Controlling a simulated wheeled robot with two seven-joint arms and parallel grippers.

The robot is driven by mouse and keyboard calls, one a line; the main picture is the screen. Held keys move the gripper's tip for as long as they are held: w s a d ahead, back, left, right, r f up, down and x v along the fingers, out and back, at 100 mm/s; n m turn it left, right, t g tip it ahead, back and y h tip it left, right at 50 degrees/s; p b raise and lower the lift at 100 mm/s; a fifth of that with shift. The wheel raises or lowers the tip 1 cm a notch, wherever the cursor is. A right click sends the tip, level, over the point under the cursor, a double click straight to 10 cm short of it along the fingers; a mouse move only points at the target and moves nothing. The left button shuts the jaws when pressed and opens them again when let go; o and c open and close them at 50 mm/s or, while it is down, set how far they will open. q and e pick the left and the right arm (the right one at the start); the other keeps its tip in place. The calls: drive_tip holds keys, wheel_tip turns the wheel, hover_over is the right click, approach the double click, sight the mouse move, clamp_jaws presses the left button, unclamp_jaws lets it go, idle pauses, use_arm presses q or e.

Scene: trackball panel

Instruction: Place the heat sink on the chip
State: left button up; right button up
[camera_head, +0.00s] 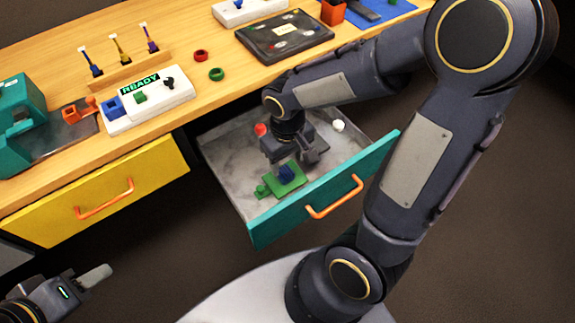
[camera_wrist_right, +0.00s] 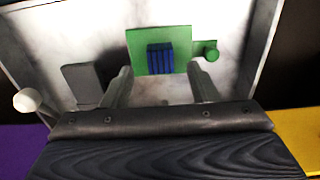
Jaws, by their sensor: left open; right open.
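A blue finned block (camera_head: 287,172), which looks like the heat sink, sits on a green board (camera_head: 270,184) in the open drawer. It also shows in the right wrist view as a blue finned block (camera_wrist_right: 160,58) on the green board (camera_wrist_right: 138,44). No separate chip can be made out. My right gripper (camera_head: 294,157) is above the drawer, just behind the block. Its two fingers are apart and empty, with the block ahead of the gap between them in the wrist view. My left gripper (camera_head: 88,280) is open and empty at the lower left, away from the drawer.
The teal drawer front (camera_head: 268,224) and side walls bound the space. Inside are a red piece (camera_head: 261,129), a white knob (camera_head: 338,125) and a grey block (camera_wrist_right: 81,78). The wooden desk above holds a READY panel (camera_head: 150,105) and a dark tray (camera_head: 285,30). A yellow drawer (camera_head: 140,185) is shut.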

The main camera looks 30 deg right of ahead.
sight(287, 175)
drive_tip(key=s+a+r+m+t+y+p, duration=0.1)
drive_tip(key=s+r+t, duration=0.4)
drive_tip(key=s+r, duration=0.5)
wheel_tip(287, 175, up, 3)
drive_tip(key=m+y, duration=0.1)
drive_tip(key=y, duration=0.1)
drive_tip(key=shift+s+m+t+y, duration=0.3)
drive_tip(key=shift+s+y, duration=0.05)
drive_tip(key=shift+y, duration=0.05)
wheel_tip(287, 175, up, 12)
drive_tip(key=p, duration=1.2)
